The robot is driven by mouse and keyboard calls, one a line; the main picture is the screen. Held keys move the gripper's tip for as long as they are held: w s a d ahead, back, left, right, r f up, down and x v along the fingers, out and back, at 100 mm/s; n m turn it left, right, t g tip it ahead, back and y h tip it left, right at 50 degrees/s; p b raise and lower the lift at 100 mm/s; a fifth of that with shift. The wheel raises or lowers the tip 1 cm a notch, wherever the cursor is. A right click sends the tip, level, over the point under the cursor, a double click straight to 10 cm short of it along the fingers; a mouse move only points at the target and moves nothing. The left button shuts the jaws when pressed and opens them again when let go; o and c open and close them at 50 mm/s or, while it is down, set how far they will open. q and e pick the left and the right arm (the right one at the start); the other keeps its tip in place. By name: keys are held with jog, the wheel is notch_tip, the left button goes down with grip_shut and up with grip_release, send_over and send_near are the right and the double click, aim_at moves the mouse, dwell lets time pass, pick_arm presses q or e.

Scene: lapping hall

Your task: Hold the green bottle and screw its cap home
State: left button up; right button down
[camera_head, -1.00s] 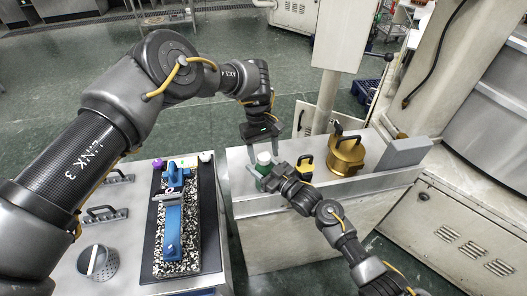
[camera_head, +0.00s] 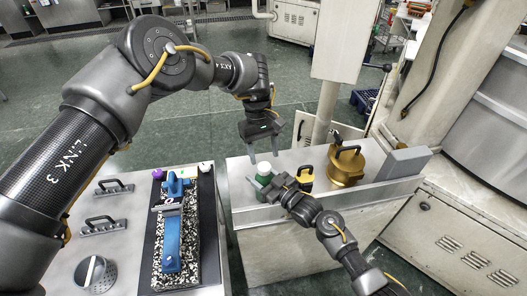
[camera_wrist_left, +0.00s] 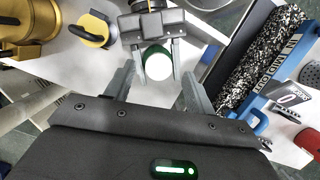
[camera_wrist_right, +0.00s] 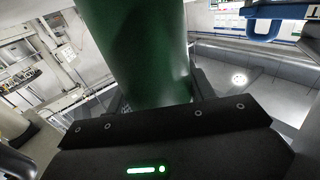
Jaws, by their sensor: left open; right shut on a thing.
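The green bottle (camera_head: 264,180) stands upright at the left end of the right-hand metal bench, with a white cap (camera_head: 263,167) on top. My right gripper (camera_head: 270,186) is shut on the bottle's body, which fills the middle of the right wrist view (camera_wrist_right: 142,50). My left gripper (camera_head: 264,154) is open just above the cap, fingers pointing down. In the left wrist view the round white cap (camera_wrist_left: 159,66) lies ahead between the spread fingers, touching neither. How far the cap is screwed down cannot be told.
A yellow-and-black object (camera_head: 305,176), a brass pot (camera_head: 345,167) and a grey block (camera_head: 403,163) stand right of the bottle. The left bench holds a blue tool (camera_head: 172,243) on a speckled slab, handled blocks (camera_head: 105,224) and a perforated cup (camera_head: 97,274). A gap separates the benches.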

aim_at(264, 167)
pick_arm(q)
jog(key=shift+s+d+r+n, duration=0.45)
jog(key=shift+d+r+n, duration=0.2)
jog(key=shift+d, duration=0.2)
jog(key=n, duration=0.8)
jog(key=r+n+t, duration=0.1)
jog(key=n, duration=1.5)
jog(key=shift+s+d+r+n+t, duration=0.15)
jog(key=shift+s+r+n+t, duration=0.1)
jog(key=shift+s+r+t, duration=0.05)
jog(key=n, duration=0.4)
jog(key=shift+a+n+y, duration=0.2)
jog(key=shift+n+y, duration=0.1)
jog(key=shift+n, duration=0.1)
jog(key=n, duration=0.4)
jog(key=a+n, duration=0.1)
jog(key=n, duration=0.1)
jog(key=shift+w+n+t+y, duration=0.25)
jog(key=shift+n+t+y, duration=0.05)
jog(key=shift+n+t, duration=0.1)
jog(key=n, duration=0.4)
jog(key=shift+w+a+n, duration=0.2)
jog(key=shift+w+n, duration=0.05)
jog(key=shift+n, duration=0.15)
jog(key=shift+f, duration=4.05)
